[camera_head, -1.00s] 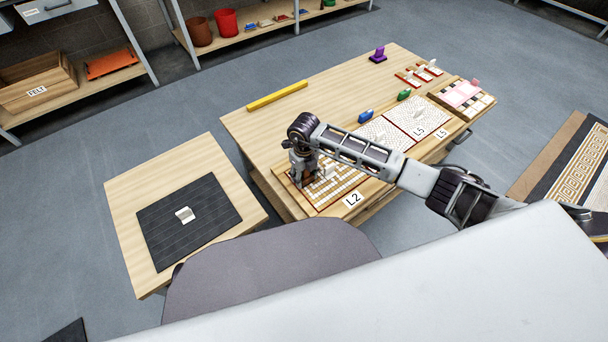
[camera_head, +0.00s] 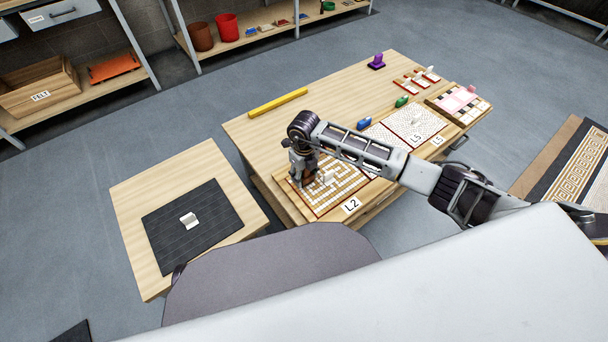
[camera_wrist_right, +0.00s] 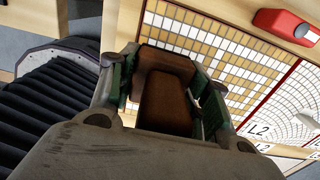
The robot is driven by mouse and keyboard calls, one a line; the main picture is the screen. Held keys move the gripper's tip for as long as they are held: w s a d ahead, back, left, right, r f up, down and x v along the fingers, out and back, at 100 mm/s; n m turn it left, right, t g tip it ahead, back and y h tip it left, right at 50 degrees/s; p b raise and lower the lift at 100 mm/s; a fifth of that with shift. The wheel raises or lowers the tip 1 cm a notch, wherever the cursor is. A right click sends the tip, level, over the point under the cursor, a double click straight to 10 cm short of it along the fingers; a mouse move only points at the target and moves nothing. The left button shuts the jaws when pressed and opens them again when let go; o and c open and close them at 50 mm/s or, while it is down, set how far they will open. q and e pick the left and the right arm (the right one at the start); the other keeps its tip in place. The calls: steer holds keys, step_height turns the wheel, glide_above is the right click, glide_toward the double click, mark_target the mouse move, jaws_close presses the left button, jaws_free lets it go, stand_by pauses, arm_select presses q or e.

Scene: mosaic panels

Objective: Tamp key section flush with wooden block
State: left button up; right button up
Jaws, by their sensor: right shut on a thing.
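My right gripper (camera_head: 304,182) is over the left part of the L2 panel (camera_head: 340,200), which carries a tan and white key pattern. In the right wrist view the gripper (camera_wrist_right: 165,90) is shut on a brown wooden block (camera_wrist_right: 167,98). The panel's tan and white tiles (camera_wrist_right: 205,45) show beyond the block there. Whether the block touches the tiles cannot be told. A small white piece (camera_head: 328,178) stands on the panel beside the gripper. My left gripper is not in view.
The table also holds white L5 panels (camera_head: 415,122), blue (camera_head: 364,124) and green (camera_head: 402,101) items, a purple item (camera_head: 376,62) and a yellow bar (camera_head: 278,102). A smaller table (camera_head: 130,215) at the left bears a dark mat (camera_head: 210,240) with a white piece (camera_head: 188,220).

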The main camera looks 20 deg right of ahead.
steer(key=shift+r+p, duration=0.7)
steer(key=shift+r, duration=0.5)
steer(key=shift+f, duration=0.2)
steer(key=shift+f+b, duration=2)
steer(key=shift+f, duration=0.75)
steer(key=shift+f+b, duration=0.4)
steer(key=shift+f, duration=0.25)
stand_by(0.4)
steer(key=shift+r, duration=0.15)
steer(key=shift+r+p, duration=2.65)
steer(key=shift+r, duration=0.75)
steer(key=shift+f, duration=0.2)
